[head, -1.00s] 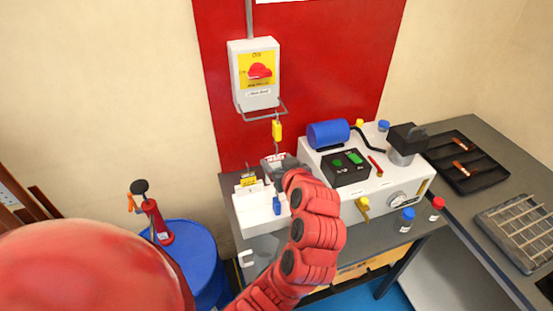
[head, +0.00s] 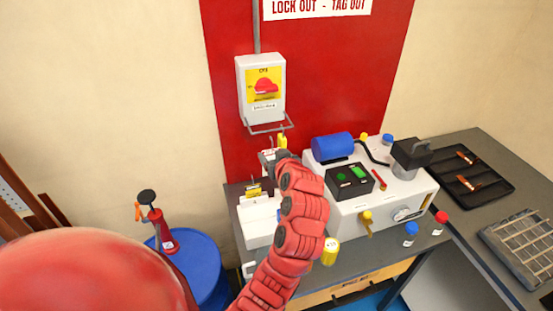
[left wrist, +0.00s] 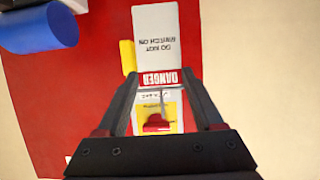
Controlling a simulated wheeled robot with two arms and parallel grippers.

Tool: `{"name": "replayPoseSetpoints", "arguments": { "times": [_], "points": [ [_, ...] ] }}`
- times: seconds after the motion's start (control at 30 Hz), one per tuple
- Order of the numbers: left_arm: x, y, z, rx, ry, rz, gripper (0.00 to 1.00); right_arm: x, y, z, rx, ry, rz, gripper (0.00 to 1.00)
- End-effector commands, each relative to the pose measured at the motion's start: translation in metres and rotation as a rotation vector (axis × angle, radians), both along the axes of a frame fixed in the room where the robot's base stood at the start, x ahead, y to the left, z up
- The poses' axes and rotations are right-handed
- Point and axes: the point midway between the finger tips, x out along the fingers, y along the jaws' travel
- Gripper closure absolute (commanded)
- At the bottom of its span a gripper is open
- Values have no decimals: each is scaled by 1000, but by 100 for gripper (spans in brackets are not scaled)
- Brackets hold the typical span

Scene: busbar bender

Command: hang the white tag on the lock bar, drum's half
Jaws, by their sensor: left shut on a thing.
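The white tag (left wrist: 157,40), with a red DANGER band and black print, is held in my left gripper (left wrist: 163,90). In the head view the left gripper (head: 274,156) is just below the lock bar (head: 268,128), and only a small white part of the tag shows beside it. The lock bar is a grey wire loop under the grey isolator box (head: 246,92) with its red switch on a yellow plate. A yellow padlock (head: 283,142) hangs at the bar, right of the gripper. I cannot tell whether the tag touches the bar. My right gripper is out of view.
The blue drum (head: 203,262) with a red-handled tool stands left of the bench. The bender (head: 365,200) with a blue motor stands right of my arm. A yellow cylinder (head: 330,251) is near the bench front. My arm hides part of the white holder (head: 258,222).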

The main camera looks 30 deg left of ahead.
Motion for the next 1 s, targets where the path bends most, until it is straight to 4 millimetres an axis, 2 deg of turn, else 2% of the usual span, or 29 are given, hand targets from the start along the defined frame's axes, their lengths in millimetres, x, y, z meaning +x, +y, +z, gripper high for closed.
{"name": "replayPoseSetpoints", "arguments": {
  "times": [0.77,0.83,1.0],
  "points": [
    [44,52,1,-1,3,1,84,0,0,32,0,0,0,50],
    [45,52,-9,-1,2,-1,84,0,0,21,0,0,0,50],
    [44,52,-15,0,1,0,84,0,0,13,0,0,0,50]
  ]
}}
